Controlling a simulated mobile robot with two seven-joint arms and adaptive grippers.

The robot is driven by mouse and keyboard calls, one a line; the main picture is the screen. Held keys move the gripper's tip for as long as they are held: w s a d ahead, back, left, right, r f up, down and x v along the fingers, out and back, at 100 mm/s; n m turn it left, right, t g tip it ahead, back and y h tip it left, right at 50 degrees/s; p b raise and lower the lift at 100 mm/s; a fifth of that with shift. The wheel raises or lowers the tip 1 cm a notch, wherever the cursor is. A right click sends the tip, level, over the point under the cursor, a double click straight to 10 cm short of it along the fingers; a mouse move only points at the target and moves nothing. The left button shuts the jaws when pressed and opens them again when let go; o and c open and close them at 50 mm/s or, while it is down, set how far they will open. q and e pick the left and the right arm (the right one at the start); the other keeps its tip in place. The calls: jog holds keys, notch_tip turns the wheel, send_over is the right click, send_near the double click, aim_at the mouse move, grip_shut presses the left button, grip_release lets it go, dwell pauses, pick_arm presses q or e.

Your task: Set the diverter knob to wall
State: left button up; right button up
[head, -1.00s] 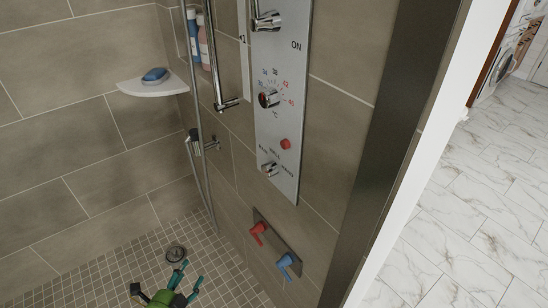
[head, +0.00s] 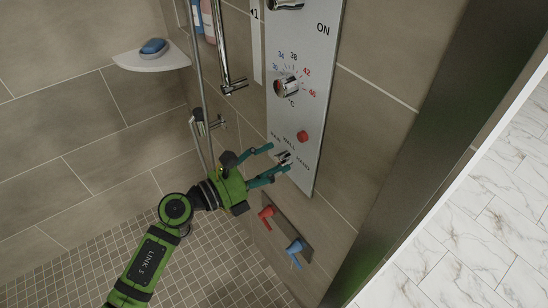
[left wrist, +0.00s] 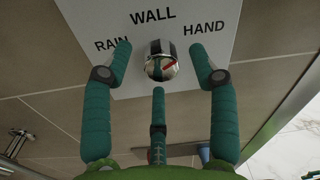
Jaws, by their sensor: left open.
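The diverter knob (head: 284,157) is a small chrome knob low on the grey shower panel (head: 301,75). The knob also shows in the left wrist view (left wrist: 161,63), below the word WALL, with RAIN to the left and HAND to the right. My left gripper (head: 276,160) is open at the knob. In the left wrist view its teal fingers stand left and right of the knob, with a third finger below; I see gaps between them and the knob. My right gripper is not in view.
Above the diverter are a red button (head: 303,137) and a temperature knob (head: 287,87). Red (head: 267,217) and blue (head: 294,252) levers sit below the panel. A chrome rail (head: 219,50) runs left of it. A corner shelf (head: 150,62) holds a blue soap dish.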

pick_arm(q)
jog(key=shift+w+d, duration=0.3)
jog(key=shift+d, duration=0.05)
